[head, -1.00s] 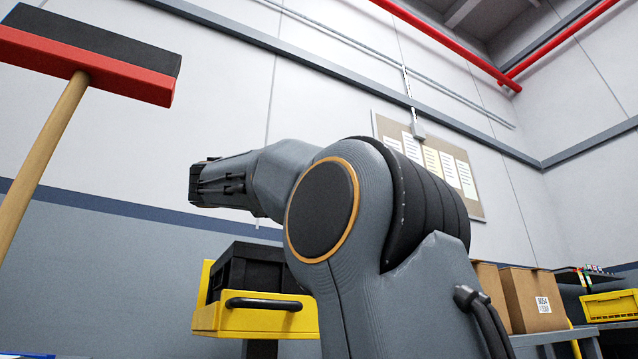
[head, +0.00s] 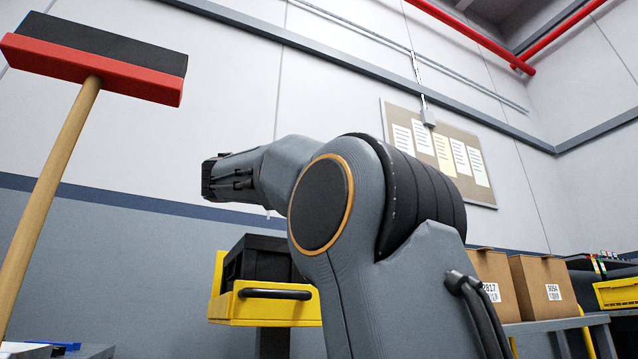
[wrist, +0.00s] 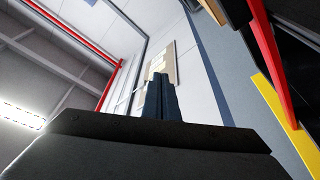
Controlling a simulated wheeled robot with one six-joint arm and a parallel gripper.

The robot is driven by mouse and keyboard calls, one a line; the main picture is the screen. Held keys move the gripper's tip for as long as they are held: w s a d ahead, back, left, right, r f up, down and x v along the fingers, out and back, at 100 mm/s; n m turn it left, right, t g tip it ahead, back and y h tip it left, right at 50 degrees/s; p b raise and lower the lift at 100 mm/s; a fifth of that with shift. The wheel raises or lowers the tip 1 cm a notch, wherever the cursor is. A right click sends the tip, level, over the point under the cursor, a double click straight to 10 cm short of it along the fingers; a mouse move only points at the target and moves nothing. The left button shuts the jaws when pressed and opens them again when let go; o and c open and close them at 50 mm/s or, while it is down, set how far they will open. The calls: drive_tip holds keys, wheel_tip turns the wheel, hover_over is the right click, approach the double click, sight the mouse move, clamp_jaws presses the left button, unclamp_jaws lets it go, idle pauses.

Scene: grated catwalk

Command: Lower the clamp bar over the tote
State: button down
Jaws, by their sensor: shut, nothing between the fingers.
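The black tote (head: 262,257) sits in a yellow holder (head: 262,313) with a black front handle (head: 275,294), at the lower middle of the head view. My arm hides its right side. In the wrist view a red bar (wrist: 271,70) stands beside a yellow edge (wrist: 285,118) at the right; it may be the raised clamp bar, but I cannot be sure. My gripper (wrist: 161,92) shows in the wrist view, shut and empty, apart from the red bar. In the head view my arm's dark end is above the tote; the fingertips cannot be made out.
A wooden-handled tool with a red and black head (head: 95,62) stands at the left. Cardboard boxes (head: 541,286) and a yellow bin (head: 616,292) sit on a bench at the right. A notice board (head: 440,155) hangs on the back wall.

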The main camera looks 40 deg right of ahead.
drive_tip(key=w+a+p, duration=0.1)
drive_tip(key=a+p, duration=0.4)
drive_tip(key=a, duration=0.4)
drive_tip(key=shift+w+a+f, duration=0.2)
drive_tip(key=shift+w+f, duration=0.05)
drive_tip(key=shift+f, duration=0.1)
